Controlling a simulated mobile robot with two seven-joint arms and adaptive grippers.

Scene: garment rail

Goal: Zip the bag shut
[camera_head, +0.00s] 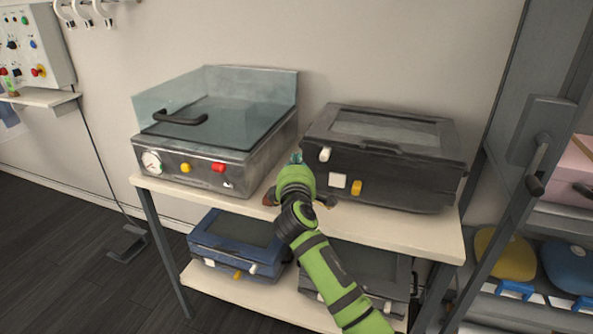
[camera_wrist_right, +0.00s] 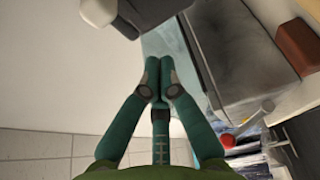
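No plain bag or zip can be made out. A dark, box-like case (camera_head: 400,180) with a window in its lid sits on the right of the table top and may be the bag. Its front has a white tab (camera_head: 324,153), a white square and a yellow tab. My right gripper (camera_head: 296,157) is in front of the gap left of this case, close to the white tab and mostly hidden by its own wrist. In the wrist view its fingers (camera_wrist_right: 159,65) are together with nothing visible between them. A dark and pale shape (camera_wrist_right: 125,14) lies just beyond the tips. My left gripper is out of view.
A metal machine (camera_head: 200,160) with a clear cover stands left on the table (camera_head: 400,225). A blue case (camera_head: 225,240) and a dark case (camera_head: 375,268) sit on the lower shelf. A dark-framed cabinet (camera_head: 515,150) stands close at right. Floor at left is mostly clear.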

